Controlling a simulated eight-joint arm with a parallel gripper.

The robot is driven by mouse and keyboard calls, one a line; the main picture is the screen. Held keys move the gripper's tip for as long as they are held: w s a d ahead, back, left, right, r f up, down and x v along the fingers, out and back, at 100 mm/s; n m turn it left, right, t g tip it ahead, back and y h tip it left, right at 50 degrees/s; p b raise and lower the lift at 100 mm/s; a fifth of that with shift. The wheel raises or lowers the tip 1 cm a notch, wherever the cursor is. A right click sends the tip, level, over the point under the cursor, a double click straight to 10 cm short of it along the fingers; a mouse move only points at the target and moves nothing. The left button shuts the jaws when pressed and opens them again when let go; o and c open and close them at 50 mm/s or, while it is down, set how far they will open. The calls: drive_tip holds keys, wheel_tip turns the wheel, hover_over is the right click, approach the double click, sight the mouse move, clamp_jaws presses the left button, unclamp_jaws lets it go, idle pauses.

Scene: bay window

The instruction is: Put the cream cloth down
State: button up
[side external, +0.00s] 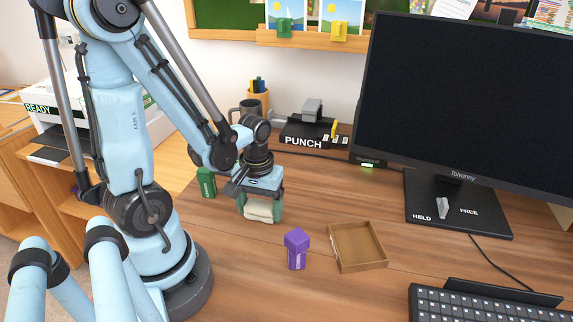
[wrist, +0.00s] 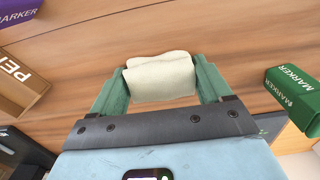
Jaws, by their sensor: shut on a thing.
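The cream cloth (side external: 261,210) is a small folded bundle between the two green fingers of my gripper (side external: 260,206). In the wrist view the cloth (wrist: 160,77) fills the space between the fingertips (wrist: 161,84), touched on its left and right sides. My gripper is shut on it and points down over the wooden desk (side external: 310,209). The cloth is at or close above the desk top; I cannot tell whether it touches.
A green marker block (side external: 206,182) stands just left of my gripper. A purple marker block (side external: 297,248) and an open wooden tray (side external: 357,247) lie to the right. Bare desk surrounds the gripper's front.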

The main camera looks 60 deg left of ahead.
sight(260, 205)
drive_tip(key=shift+f, duration=0.3)
drive_tip(key=o, duration=1)
drive_tip(key=shift+o, duration=0.2)
drive_tip(key=shift+r, duration=6.15)
drive_tip(key=w+d+r+m+t, duration=0.2)
drive_tip(key=w+d+m+t, duration=0.4)
drive_tip(key=d+m+t, duration=0.1)
drive_tip(key=shift+w+d+m, duration=0.4)
drive_tip(key=shift+d+m, duration=0.25)
drive_tip(key=shift+m, duration=0.35)
